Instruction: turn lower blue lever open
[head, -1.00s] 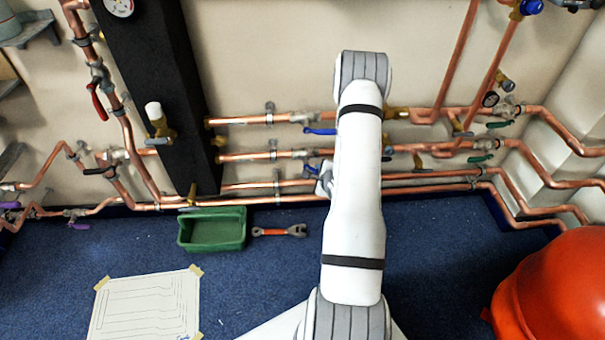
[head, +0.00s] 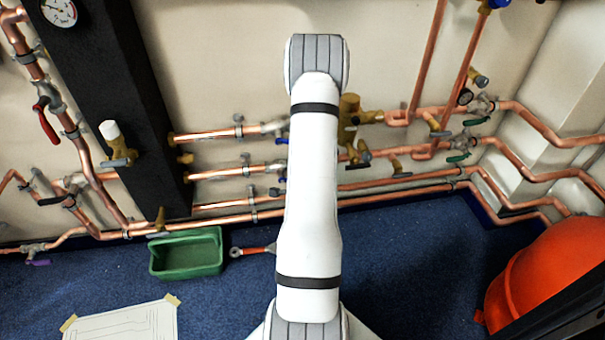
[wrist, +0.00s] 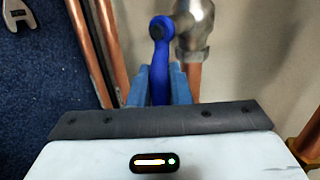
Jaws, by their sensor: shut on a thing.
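In the wrist view a blue lever (wrist: 159,55) runs from its pivot on a silver valve body (wrist: 195,28) down between my fingers. My gripper (wrist: 160,82) is shut on this lever's handle, with one finger on each side. The handle lies roughly along the copper pipe, beside it. In the head view my arm hides my gripper and most of the lower blue lever. A bit of the upper blue lever (head: 282,141) shows left of my arm.
Copper pipes (head: 222,172) run along the wall behind my arm. A green tray (head: 187,271) and a red-handled wrench (head: 256,250) lie on the blue floor. A red rounded object (head: 550,285) stands at the right. A black column (head: 135,90) stands at the left.

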